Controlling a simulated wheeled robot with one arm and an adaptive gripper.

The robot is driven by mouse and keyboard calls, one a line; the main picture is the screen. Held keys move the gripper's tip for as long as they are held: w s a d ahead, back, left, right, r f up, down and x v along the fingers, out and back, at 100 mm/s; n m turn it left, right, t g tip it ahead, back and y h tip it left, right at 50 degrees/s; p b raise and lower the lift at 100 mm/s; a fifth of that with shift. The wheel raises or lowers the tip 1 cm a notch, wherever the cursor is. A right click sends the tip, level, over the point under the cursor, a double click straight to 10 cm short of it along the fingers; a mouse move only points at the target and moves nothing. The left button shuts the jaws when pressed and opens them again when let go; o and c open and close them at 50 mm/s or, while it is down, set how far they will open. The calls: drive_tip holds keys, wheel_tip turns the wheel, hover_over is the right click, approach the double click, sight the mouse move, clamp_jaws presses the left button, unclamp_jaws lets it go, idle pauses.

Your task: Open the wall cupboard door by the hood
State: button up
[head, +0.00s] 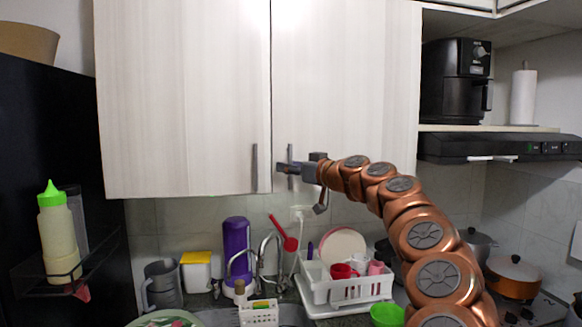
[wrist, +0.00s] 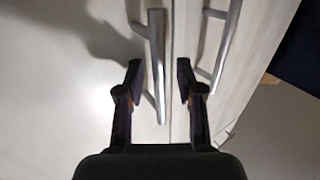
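The cupboard door by the hood (head: 350,75) is the pale wood door on the right of the pair, and it looks shut. Its upright metal bar handle (head: 291,152) is near its lower left edge, partly covered by my gripper (head: 284,168). In the wrist view, my gripper (wrist: 159,78) is open, with one finger on each side of this handle (wrist: 155,45). Gaps show between the bar and both fingers. I cannot tell how deep the bar sits between them.
The left cupboard door (head: 185,95) is shut; its handle (head: 254,167) is close by and shows in the wrist view (wrist: 226,45). The hood (head: 500,147) is to the right, under a black appliance (head: 455,80). A dish rack (head: 345,290) stands below.

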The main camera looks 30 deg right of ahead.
drive_tip(key=shift+c, duration=0.2)
clamp_jaws()
idle(0.4)
